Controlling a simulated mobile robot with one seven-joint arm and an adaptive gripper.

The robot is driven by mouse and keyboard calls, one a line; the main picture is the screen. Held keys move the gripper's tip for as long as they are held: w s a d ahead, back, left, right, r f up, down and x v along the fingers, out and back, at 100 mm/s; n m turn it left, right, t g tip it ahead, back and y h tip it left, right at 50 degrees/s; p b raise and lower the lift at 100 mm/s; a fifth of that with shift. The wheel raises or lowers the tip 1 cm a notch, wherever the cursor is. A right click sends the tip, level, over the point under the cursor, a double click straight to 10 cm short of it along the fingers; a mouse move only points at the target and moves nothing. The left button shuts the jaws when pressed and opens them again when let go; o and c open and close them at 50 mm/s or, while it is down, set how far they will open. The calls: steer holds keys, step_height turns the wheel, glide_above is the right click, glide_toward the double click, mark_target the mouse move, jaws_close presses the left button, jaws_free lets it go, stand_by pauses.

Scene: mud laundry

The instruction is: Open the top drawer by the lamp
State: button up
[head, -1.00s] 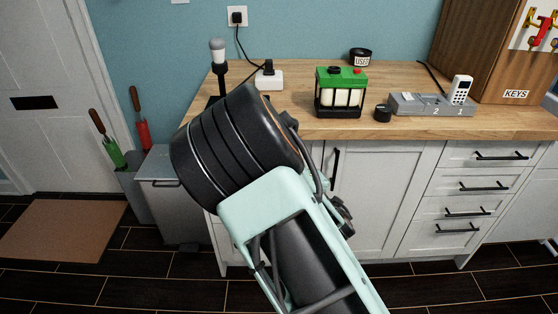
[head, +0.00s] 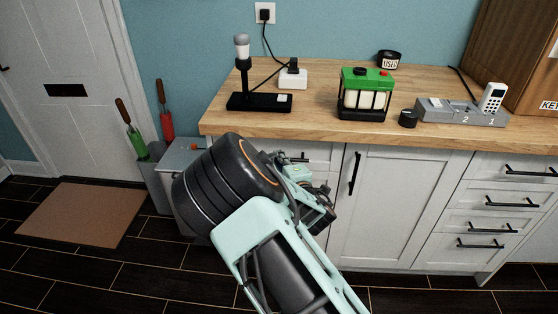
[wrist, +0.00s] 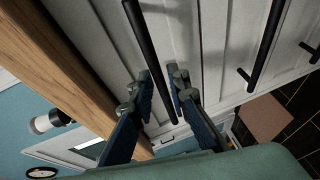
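The lamp (head: 242,50), with a white bulb on a black stand, is at the left of the wooden counter in the head view. It also shows at the left of the wrist view (wrist: 50,122). The top drawer (head: 322,153) is under the counter edge below the lamp, mostly hidden behind my arm. In the wrist view its long black handle (wrist: 148,55) runs between my fingers. My gripper (wrist: 163,82) is open, with one finger on each side of the bar. I cannot tell whether the fingers touch it. The drawer looks shut.
A tall door with a vertical handle (head: 354,174) is right of the drawer, then a stack of drawers (head: 470,200). A grey bin (head: 186,160) stands left of the cabinet. A brown mat (head: 80,214) lies on the dark floor. A green-topped box (head: 364,94) stands on the counter.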

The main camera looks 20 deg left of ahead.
steer(key=shift+w+a+f, duration=0.1)
steer(key=shift+w+a, duration=0.2)
steer(key=shift+w, duration=0.1)
jaws_close()
steer(key=shift+s, duration=0.15)
